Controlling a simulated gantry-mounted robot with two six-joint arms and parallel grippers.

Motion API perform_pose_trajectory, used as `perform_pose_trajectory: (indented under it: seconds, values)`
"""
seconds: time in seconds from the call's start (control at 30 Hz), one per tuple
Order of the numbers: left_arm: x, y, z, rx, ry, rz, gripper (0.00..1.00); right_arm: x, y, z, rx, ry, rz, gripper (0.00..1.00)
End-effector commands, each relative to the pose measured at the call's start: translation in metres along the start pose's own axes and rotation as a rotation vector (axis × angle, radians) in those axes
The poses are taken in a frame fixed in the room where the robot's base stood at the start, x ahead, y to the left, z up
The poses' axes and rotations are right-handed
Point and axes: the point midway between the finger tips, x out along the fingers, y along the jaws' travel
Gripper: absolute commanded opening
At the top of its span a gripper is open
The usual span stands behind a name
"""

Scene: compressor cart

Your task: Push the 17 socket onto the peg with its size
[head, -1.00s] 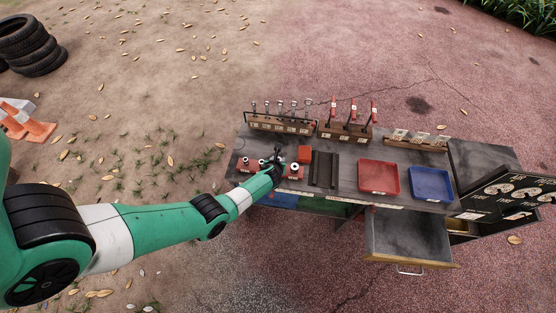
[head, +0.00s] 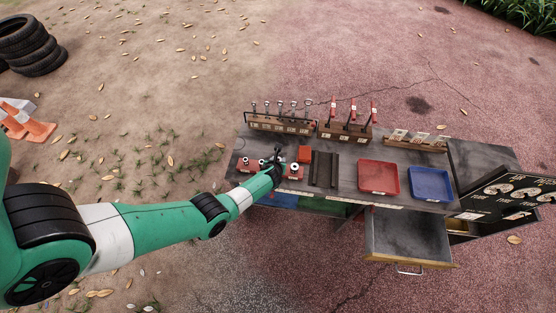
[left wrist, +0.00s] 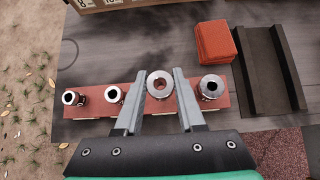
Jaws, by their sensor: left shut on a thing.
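My left gripper (head: 275,160) is over the red socket rail (head: 248,168) at the cart's near left. In the left wrist view its fingers (left wrist: 158,95) are shut on a shiny ring-shaped socket (left wrist: 160,84), upright with its hole facing up. It is above the red rail (left wrist: 140,102); whether it touches the rail or a peg is hidden. Along the rail stand two smaller sockets (left wrist: 72,97) (left wrist: 114,93) to the left and another socket (left wrist: 211,86) to the right of the right finger. Size marks cannot be read. My right gripper does not show.
An orange-red block (left wrist: 213,48) and a dark grooved tray (left wrist: 270,70) lie right of the rail. Wooden racks (head: 280,124) stand behind. A red tray (head: 378,192) and a blue tray (head: 431,199) are farther right. A drawer (head: 405,250) stands open in front.

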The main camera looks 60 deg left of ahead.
Motion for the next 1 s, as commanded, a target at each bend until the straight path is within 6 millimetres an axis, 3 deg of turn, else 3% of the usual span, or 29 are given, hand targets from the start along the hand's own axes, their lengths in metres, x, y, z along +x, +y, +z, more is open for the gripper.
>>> perform_pose_trajectory:
  seconds: [1.0]
  values:
    - [0.012, 0.0, -0.012, 0.0, -0.001, -0.001, 0.0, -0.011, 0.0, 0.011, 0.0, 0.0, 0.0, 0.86]
